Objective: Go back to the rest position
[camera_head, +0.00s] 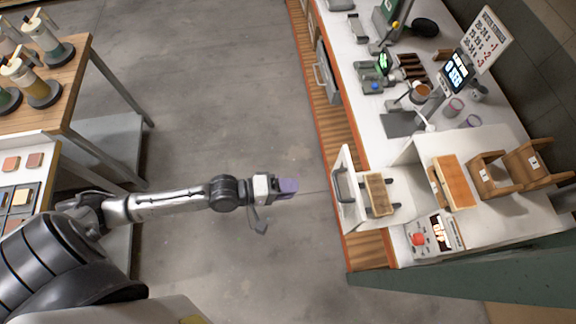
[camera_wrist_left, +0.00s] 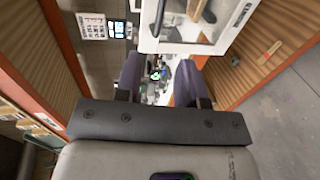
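My left arm reaches in from the lower left in the head view. Its left gripper (camera_head: 288,187) hangs over the floor gap, short of the counter on the right. In the left wrist view the two purple-grey fingers of this gripper (camera_wrist_left: 160,78) stand apart, with only background showing between them. The gripper is open and empty. A white unit (camera_head: 346,215) with a dark handle stands just beyond the fingertips, apart from them. My right gripper is not in view.
The white counter (camera_head: 385,150) on the right holds scales, a control box with a red button (camera_head: 418,239) and wooden stands (camera_head: 487,175). A wooden table (camera_head: 75,75) with dispensers is at the upper left. Grey floor (camera_head: 220,80) lies clear between them.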

